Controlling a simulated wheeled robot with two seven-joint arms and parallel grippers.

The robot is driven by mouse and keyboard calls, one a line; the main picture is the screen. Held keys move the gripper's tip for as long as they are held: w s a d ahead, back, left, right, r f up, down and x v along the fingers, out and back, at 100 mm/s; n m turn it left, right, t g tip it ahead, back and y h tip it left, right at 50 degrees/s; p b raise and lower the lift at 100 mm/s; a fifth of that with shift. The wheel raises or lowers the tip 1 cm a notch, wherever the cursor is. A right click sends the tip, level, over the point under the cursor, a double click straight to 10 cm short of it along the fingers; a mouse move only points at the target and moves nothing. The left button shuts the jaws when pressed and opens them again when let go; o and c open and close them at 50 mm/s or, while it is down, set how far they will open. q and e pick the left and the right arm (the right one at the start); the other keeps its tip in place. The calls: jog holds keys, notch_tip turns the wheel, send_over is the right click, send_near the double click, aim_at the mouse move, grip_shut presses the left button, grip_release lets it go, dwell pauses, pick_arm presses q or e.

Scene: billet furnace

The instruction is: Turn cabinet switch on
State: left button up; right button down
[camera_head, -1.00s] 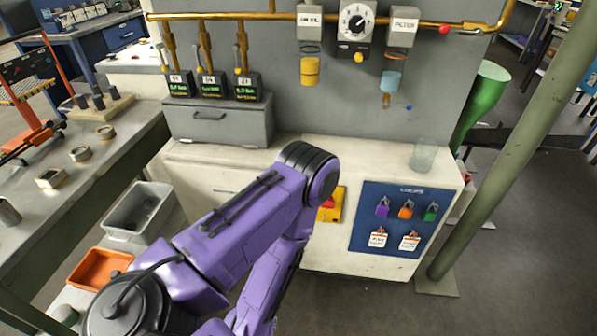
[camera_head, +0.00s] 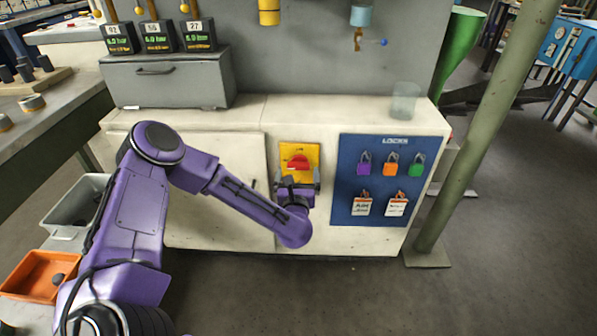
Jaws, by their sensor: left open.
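The cabinet switch is a red rotary handle (camera_head: 298,163) on a yellow plate (camera_head: 314,152), on the front of the white cabinet (camera_head: 215,215). My left gripper (camera_head: 297,180) is open in front of the plate, at the handle's lower edge. Its two dark fingers stand apart to the left and right, just below the red handle. I cannot tell whether they touch it. The gripper and wrist hide the lower part of the plate. My right gripper is not in view.
A blue lock board (camera_head: 347,207) with coloured padlocks and tags hangs right of the switch. A green post (camera_head: 478,140) rises at the right. The floor in front is clear.

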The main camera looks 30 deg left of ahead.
aim_at(299, 165)
pick_arm(q)
jog(key=shift+x, duration=1.4)
jog(key=c, duration=1.1)
jog(key=shift+o, duration=0.2)
jog(key=shift+m, duration=0.5)
jog(key=m, duration=0.3)
jog(key=shift+d, duration=0.15)
jog(key=m+p, duration=0.1)
jog(key=m, duration=0.4)
jog(key=shift+w+d+r+p, duration=0.1)
jog(key=shift+w+p, duration=0.05)
jog(key=shift+p, duration=0.15)
jog(key=m+p, duration=0.1)
jog(key=m, duration=0.4)
jog(key=shift+d+m+p, duration=0.1)
jog(key=shift+m+p, duration=0.4)
jog(key=shift+m, duration=1.4)
jog(key=shift+f+m, duration=0.25)
jog(key=shift+m, duration=0.05)
